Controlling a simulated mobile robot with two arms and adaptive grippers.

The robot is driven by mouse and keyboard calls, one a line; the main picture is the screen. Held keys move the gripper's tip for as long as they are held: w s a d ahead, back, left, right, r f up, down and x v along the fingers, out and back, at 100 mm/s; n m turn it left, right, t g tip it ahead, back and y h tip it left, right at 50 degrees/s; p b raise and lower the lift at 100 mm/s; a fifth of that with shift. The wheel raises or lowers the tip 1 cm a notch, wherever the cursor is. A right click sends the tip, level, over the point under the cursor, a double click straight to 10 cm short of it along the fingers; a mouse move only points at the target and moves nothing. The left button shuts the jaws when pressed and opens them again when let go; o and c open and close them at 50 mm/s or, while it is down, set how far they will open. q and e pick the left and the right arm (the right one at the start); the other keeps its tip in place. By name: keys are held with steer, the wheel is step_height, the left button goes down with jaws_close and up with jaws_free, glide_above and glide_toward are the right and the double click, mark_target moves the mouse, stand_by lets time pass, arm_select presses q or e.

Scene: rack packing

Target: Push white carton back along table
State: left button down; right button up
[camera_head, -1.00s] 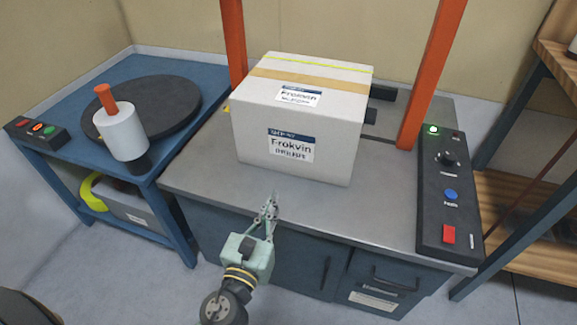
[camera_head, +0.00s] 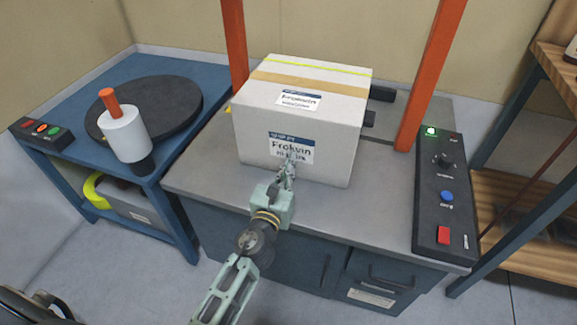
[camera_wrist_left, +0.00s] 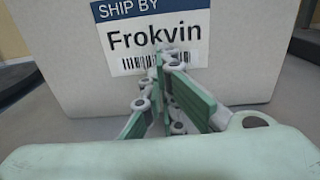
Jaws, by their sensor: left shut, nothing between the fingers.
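The white carton (camera_head: 335,140) sits upright on the grey table (camera_head: 215,190), between two orange posts. It has a tan tape strip and a yellow line on top, and "Frokvin" labels on its top and front. My left gripper (camera_head: 289,163) is shut and empty, with its fingertips in front of the lower part of the front label. In the left wrist view the carton's front (camera_wrist_left: 240,40) fills the background, and the closed fingers (camera_wrist_left: 165,60) point at the label's barcode. I cannot tell whether the tips touch it. My right gripper is not in view.
A control panel (camera_head: 444,195) with a blue and a red button lies along the table's right edge. Wooden shelves (camera_head: 530,175) stand at the right.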

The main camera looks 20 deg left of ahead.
arm_select(q)
steer(key=shift+w, duration=0.2)
steer(key=shift+w, duration=0.35)
steer(key=w, duration=0.3)
steer(key=shift+r, duration=0.2)
steer(key=w+b, duration=0.1)
steer(key=w, duration=0.4)
steer(key=shift+w+f, duration=0.15)
steer(key=shift+w, duration=0.2)
steer(key=w+b, duration=0.3)
steer(key=w, duration=0.5)
steer(key=shift+w, duration=0.75)
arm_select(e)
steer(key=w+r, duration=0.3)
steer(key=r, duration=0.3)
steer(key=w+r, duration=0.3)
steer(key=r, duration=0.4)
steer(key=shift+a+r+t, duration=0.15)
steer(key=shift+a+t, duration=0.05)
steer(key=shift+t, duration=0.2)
arm_select(q)
steer(key=shift+s+f, duration=0.1)
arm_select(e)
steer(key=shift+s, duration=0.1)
